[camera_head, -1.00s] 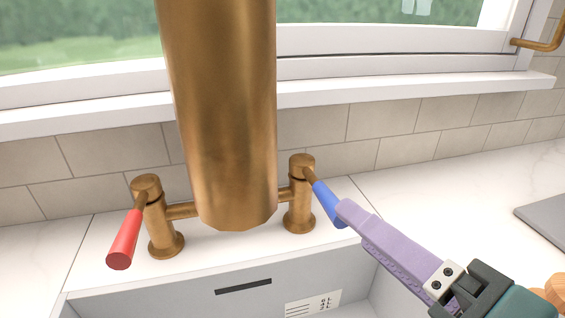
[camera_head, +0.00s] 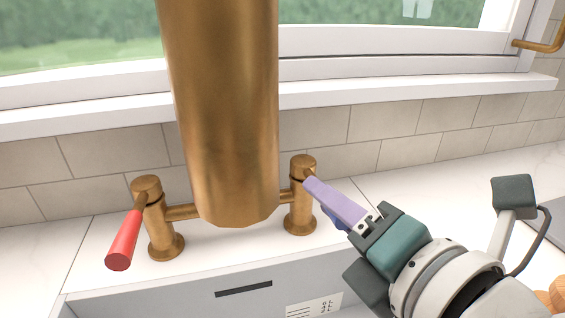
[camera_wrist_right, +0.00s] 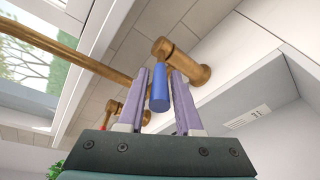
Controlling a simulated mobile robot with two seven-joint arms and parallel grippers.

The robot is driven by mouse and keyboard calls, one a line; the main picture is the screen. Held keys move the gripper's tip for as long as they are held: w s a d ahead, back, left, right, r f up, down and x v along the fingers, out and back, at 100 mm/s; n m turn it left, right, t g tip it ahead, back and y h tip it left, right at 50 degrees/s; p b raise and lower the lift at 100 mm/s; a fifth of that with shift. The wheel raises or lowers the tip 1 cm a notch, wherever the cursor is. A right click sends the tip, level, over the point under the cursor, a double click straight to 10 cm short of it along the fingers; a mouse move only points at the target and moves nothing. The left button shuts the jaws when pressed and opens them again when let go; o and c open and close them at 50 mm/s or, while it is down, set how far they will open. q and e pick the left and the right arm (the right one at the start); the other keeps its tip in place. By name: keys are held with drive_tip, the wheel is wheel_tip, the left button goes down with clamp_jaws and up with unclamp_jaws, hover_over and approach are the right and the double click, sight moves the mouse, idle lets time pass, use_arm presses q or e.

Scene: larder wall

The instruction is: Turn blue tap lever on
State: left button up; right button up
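The blue tap lever (camera_wrist_right: 159,90) points toward the wrist camera from the right brass tap valve (camera_head: 300,205). In the head view most of the lever is hidden behind my right gripper (camera_head: 311,186); a dark blue bit shows below the fingers. In the right wrist view the purple fingers of the right gripper (camera_wrist_right: 166,74) stand on either side of the lever. They are parted, with a small gap visible at the right finger, so they look open around it. My left gripper is not in view.
A red lever (camera_head: 124,240) sits on the left valve (camera_head: 158,220). A thick brass spout (camera_head: 225,110) rises between the valves. The sink (camera_head: 180,297) lies in front; the tiled wall (camera_head: 345,140) and window sill (camera_head: 400,92) are behind. Counter to the right is partly clear.

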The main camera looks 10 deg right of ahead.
clamp_jaws()
idle(1.0)
